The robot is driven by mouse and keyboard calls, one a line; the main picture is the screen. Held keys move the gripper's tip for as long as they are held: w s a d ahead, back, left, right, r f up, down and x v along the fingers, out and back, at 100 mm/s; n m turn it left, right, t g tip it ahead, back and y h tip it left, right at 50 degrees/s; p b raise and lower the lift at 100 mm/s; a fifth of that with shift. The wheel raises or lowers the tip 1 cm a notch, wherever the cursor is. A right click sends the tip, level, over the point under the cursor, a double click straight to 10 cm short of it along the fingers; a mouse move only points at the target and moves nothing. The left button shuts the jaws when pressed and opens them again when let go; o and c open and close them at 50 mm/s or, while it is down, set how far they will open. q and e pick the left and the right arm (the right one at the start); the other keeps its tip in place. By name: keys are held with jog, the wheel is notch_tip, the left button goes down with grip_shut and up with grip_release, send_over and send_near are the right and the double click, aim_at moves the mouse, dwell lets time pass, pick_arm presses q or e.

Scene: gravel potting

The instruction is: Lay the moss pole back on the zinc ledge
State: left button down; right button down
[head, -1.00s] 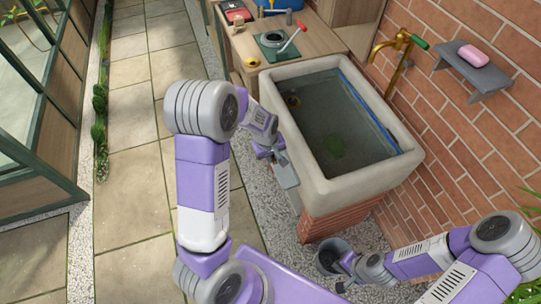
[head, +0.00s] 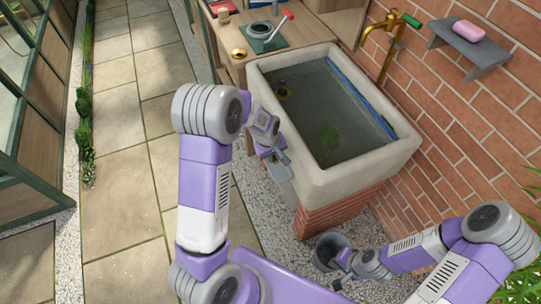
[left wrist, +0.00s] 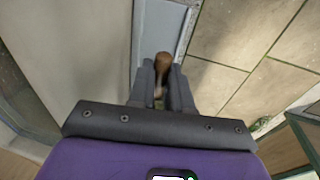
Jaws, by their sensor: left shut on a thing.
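My left gripper (head: 274,156) is beside the outer left wall of the stone sink, over the grey zinc ledge (head: 281,187). In the left wrist view its fingers (left wrist: 163,85) are shut on a short brown piece, the visible part of the moss pole (left wrist: 163,64). The zinc ledge (left wrist: 160,28) lies beyond the fingertips there; I cannot tell whether the pole touches it. In the head view the pole is hidden by the gripper. My right gripper (head: 341,268) is low by a dark bucket; its fingers are too small to read.
A wooden bench (head: 310,30) with tools is behind. The paving at left is clear.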

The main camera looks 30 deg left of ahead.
aim_at(278, 168)
pick_arm(q)
jog(key=shift+w+d+f+b, duration=0.2)
jog(key=shift+f+b, duration=0.5)
jog(key=shift+f, duration=0.35)
jog(key=shift+w+d+f+b, duration=0.15)
jog(key=shift+w+f+b, duration=0.1)
jog(key=shift+f+b, duration=0.7)
jog(key=shift+w+d+f+b, duration=0.2)
jog(key=shift+f+b, duration=0.3)
jog(key=shift+f, duration=0.8)
jog(key=c, duration=1)
grip_release()
jog(key=shift+s+a+r+p, duration=0.15)
jog(key=shift+r+p, duration=0.3)
jog(key=shift+r, duration=0.8)
jog(key=shift+s+r+p, duration=0.3)
jog(key=shift+r+p, duration=0.1)
jog(key=shift+r, duration=0.9)
jog(key=shift+s+a+r+p, duration=0.15)
jog(key=shift+r+p, duration=0.3)
jog(key=shift+r, duration=0.8)
jog(key=shift+d, duration=0.1)
jog(key=shift+f, duration=0.1)
